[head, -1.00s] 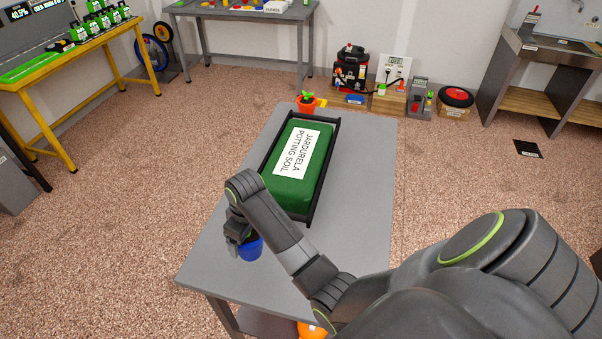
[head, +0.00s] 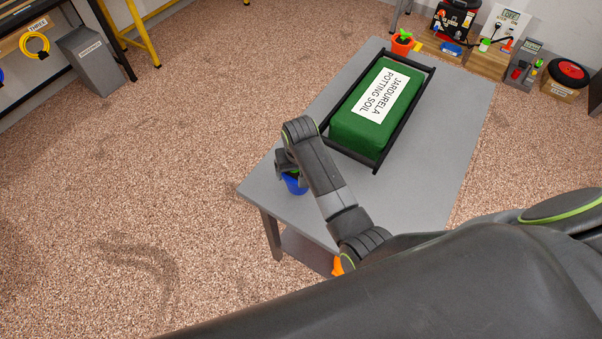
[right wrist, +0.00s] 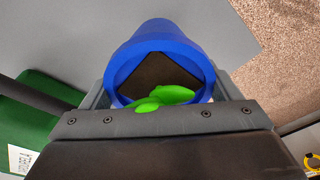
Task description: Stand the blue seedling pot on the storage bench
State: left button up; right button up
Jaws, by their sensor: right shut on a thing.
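The blue seedling pot (head: 295,185) is at the near left end of a grey table (head: 440,150) in the head view. My right gripper (head: 287,167) is shut on it. In the right wrist view the blue pot (right wrist: 150,42) shows its round rim, dark soil and green leaves (right wrist: 165,96) just beyond the gripper's dark jaw. I cannot tell whether the pot's base touches the table. Nothing in view is clearly marked as the storage bench. My left gripper is not in view.
A green potting soil bag (head: 360,125) lies in a black frame (head: 376,166) on the table. An orange pot with a seedling (head: 402,43) is at the far end. An orange object (head: 338,266) shows below the table. A grey bin (head: 92,60) stands upper left; open floor (head: 150,190) lies left.

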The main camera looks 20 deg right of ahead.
jog(key=shift+f, duration=2.2)
jog(key=shift+f, duration=0.1)
jog(key=o, duration=1.1)
jog(key=shift+c, duration=0.2)
jog(key=shift+r, duration=0.75)
jog(key=r, duration=0.3)
jog(key=s+r, duration=0.1)
jog(key=r, duration=0.6)
jog(key=shift+s+a+r, duration=0.1)
jog(key=shift+s+r, duration=0.25)
jog(key=shift+s+f, duration=0.1)
